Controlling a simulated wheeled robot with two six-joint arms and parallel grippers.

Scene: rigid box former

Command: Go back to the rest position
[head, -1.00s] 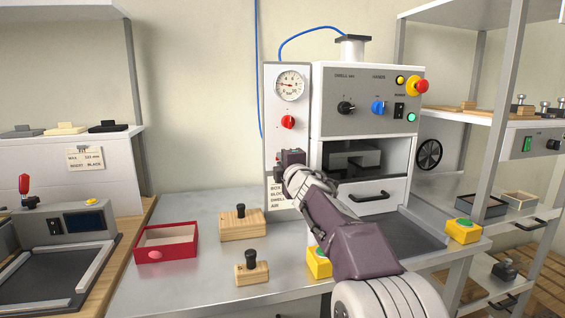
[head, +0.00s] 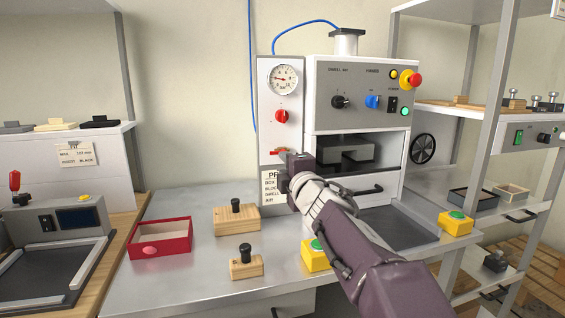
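My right gripper (head: 290,172) is in front of the left panel of the box former (head: 368,99), close to a small red lever (head: 278,151) and just above the instruction label (head: 272,187). The arm comes in from the lower right and covers part of the drawer front and bench. The fingers point away from me, and I cannot tell whether they are open or shut, or touching the lever. My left gripper is not in view.
The bench (head: 190,284) holds a red open box (head: 161,238), two wooden blocks with black knobs (head: 237,218) (head: 246,263) and yellow button boxes (head: 315,256) (head: 456,223). A heater unit (head: 58,220) stands left, a shelf rack (head: 487,115) right. Bare bench shows front left.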

